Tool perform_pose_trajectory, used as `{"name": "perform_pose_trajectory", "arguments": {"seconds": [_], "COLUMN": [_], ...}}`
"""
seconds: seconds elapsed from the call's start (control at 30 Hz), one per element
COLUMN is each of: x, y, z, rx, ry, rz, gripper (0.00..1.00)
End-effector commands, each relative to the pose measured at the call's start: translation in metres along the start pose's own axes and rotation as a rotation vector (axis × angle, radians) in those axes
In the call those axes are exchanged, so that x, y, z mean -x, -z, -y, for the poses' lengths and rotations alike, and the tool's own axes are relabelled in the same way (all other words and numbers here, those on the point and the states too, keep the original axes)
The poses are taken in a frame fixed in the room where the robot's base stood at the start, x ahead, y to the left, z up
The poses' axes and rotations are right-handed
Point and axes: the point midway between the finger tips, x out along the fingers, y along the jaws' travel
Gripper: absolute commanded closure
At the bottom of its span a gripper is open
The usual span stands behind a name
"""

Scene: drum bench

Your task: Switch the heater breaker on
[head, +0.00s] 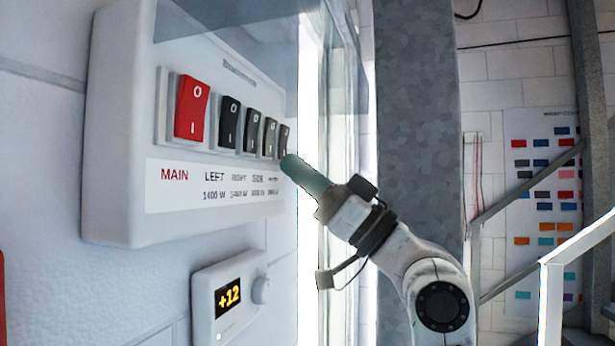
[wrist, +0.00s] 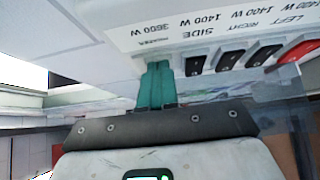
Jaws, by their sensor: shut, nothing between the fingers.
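The white breaker panel (head: 120,130) hangs on the wall at the left, with a red MAIN switch (head: 191,107) and several black rocker switches. The heater breaker (head: 285,138) is the black rocker at the far right end of the row. My gripper (head: 291,163) has its green fingers shut and empty, with the tips at the lower part of that rocker. In the wrist view, which is upside down, the fingertips (wrist: 157,66) stand just by the HEATER 3600 W label and hide the rocker. I cannot tell whether they touch it, or its position.
The side breaker (head: 270,137) sits close to the left of the heater breaker. A thermostat (head: 229,298) showing +12 is on the wall below the panel. A bright window (head: 340,90) and a grey column (head: 417,120) stand to the right. A stair railing (head: 552,290) is farther right.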

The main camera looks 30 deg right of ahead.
Motion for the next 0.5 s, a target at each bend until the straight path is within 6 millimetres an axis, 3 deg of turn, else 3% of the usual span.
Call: {"name": "perform_pose_trajectory", "arguments": {"seconds": [0.27, 0.5], "x": [0.007, 0.050], "y": [0.001, -0.001], "z": [-0.001, -0.002], "rx": [0.002, 0.004], "ry": [-0.003, -0.005], "rz": [-0.001, -0.002], "gripper": [1.00, 1.00]}}
